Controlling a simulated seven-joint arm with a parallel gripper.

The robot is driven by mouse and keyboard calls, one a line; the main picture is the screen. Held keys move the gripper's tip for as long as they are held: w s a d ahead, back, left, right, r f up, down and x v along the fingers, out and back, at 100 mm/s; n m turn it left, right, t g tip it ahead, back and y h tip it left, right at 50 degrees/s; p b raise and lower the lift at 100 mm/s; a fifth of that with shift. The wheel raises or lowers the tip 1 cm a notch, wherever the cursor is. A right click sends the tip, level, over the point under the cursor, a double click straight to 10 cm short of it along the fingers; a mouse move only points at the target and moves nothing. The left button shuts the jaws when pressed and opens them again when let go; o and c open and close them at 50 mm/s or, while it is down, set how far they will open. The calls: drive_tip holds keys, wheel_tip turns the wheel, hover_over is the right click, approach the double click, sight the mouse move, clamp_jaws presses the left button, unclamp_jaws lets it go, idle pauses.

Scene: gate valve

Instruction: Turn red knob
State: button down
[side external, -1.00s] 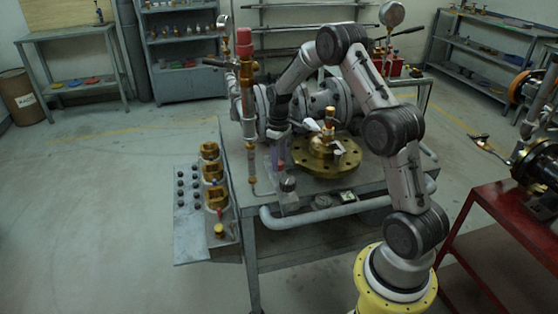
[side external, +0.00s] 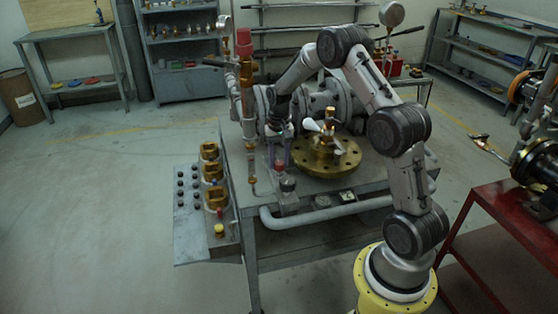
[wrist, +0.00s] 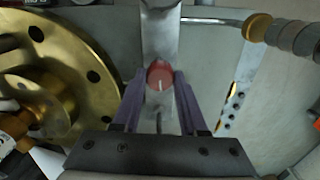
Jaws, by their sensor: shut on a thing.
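The red knob (wrist: 160,73) is small and round, with a pale line on its face, and shows in the middle of the wrist view. My gripper (wrist: 159,80) has its two purple fingers on either side of it and is shut on it. In the side external view my gripper (side external: 279,158) points down at the bench, left of the brass flange. A bit of the red knob (side external: 280,166) shows low between the fingers. The exact finger contact is partly hidden.
A large brass flange (side external: 325,168) lies close to the right of my gripper. A vertical pipe with a red top (side external: 244,38) stands to the left. A grey panel with brass fittings (side external: 212,172) is on the bench's left side. A pipe rail (side external: 320,215) runs along the front.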

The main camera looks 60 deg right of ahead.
sight(279, 162)
drive_tip(key=shift+m, duration=0.5)
drive_tip(key=shift+r, duration=0.1)
drive_tip(key=shift+c, duration=2.2)
unclamp_jaws()
wheel_tip(279, 162, up, 14)
